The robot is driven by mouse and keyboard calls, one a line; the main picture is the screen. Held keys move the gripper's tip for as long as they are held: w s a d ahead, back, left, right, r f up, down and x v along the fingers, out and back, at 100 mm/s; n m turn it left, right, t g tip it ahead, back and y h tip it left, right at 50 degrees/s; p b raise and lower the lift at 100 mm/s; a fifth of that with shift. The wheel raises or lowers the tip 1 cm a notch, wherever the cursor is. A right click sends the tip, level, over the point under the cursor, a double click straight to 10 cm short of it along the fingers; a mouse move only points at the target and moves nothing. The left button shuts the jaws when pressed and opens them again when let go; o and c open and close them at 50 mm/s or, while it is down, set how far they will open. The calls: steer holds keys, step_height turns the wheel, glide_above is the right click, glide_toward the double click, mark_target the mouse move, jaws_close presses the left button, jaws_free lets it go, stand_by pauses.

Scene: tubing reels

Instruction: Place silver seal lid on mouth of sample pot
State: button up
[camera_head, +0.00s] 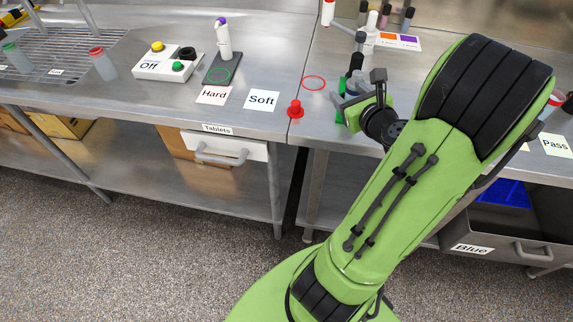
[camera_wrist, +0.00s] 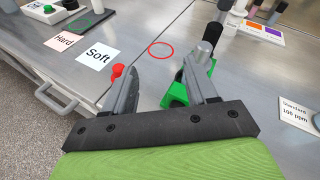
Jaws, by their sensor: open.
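My gripper (camera_head: 362,91) is open over the right-hand steel bench. Behind that finger stands a dark-topped upright item (camera_wrist: 211,36), partly hidden. I cannot make out the silver seal lid or the sample pot for certain in either view; my arm hides part of the right bench.
A red ring mark (camera_head: 313,83) lies on clear bench left of my gripper. A red knob-shaped item (camera_head: 295,108) stands near the front edge. A Soft card (camera_head: 262,100), a Hard card (camera_head: 214,95) and a switch box (camera_head: 166,65) are farther left.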

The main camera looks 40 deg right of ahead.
steer(key=w+a+n+g+y, duration=0.2)
steer(key=a+n+y, duration=0.1)
steer(key=a+n, duration=0.65)
steer(key=w+a+n+g+y, duration=0.2)
steer(key=a+n+y, duration=0.2)
steer(key=a+n, duration=0.6)
steer(key=s+a+r+n+g, duration=0.1)
steer(key=s+a+n+g, duration=0.1)
steer(key=s+a+n, duration=0.3)
steer(key=s+a+r+n+g+h, duration=0.1)
steer(key=s+a+n+g, duration=0.1)
steer(key=s+a+n, duration=0.3)
steer(key=s+n, duration=0.4)
steer(key=n, duration=0.4)
steer(key=shift+s+a+r, duration=0.15)
steer(key=shift+s+r, duration=0.15)
